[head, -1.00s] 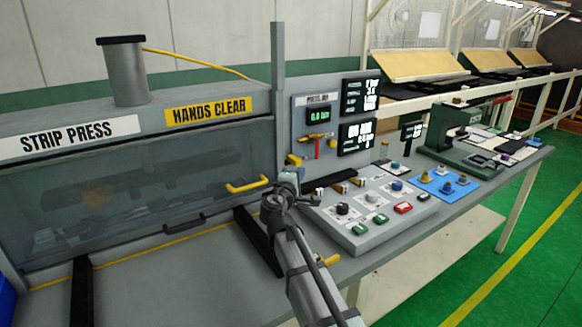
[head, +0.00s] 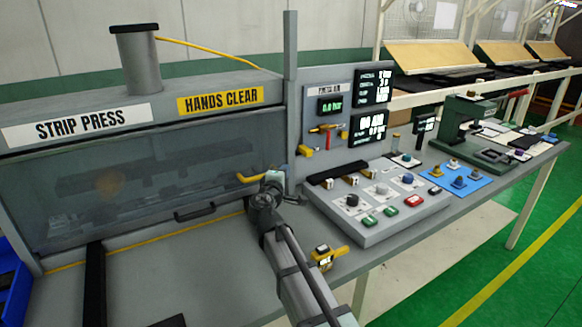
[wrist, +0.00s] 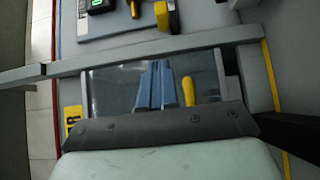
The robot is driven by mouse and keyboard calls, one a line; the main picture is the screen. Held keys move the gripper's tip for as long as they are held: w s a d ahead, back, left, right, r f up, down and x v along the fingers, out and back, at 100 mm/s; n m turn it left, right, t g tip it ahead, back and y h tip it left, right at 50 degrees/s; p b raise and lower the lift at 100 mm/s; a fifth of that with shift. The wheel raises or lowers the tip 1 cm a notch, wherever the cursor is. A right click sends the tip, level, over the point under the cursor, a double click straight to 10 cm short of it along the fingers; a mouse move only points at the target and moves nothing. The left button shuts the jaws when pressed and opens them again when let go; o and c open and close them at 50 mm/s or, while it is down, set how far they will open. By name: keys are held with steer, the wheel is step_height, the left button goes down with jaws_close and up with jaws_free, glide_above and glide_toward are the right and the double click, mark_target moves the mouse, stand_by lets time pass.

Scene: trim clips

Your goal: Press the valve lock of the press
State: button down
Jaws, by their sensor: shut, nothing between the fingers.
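The strip press (head: 140,190) stands at the left with its clear front guard down. Its air panel (head: 312,108) carries a small green display reading 0.0 bar, a brass valve with a red lever (head: 327,141), and a yellow block (head: 305,152) at its lower left, which may be the valve lock. My gripper (head: 276,172) is in front of the guard's right end, left of and below the yellow block, apart from it. In the wrist view, its blue fingers (wrist: 155,88) are shut and empty, beside the yellow guard handle (wrist: 188,91). The yellow block (wrist: 166,16) shows at the top there.
A grey button console (head: 375,205) stands right of my arm. A yellow device (head: 325,258) lies at the bench's front edge. A blue mat (head: 455,178) with knobs and a green hand press (head: 470,130) are farther right. A grey post (head: 290,90) rises beside the air panel.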

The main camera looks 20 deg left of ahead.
glide_toward(309, 152)
steer(key=w+a, duration=0.3)
steer(key=a, duration=0.2)
steer(key=shift+w+d, duration=1.5)
steer(key=shift+d, duration=0.2)
steer(key=w+d, duration=0.4)
steer(key=shift+w+d, duration=0.35)
steer(key=shift+w, duration=0.05)
steer(key=s+a, duration=0.3)
steer(key=s, duration=1)
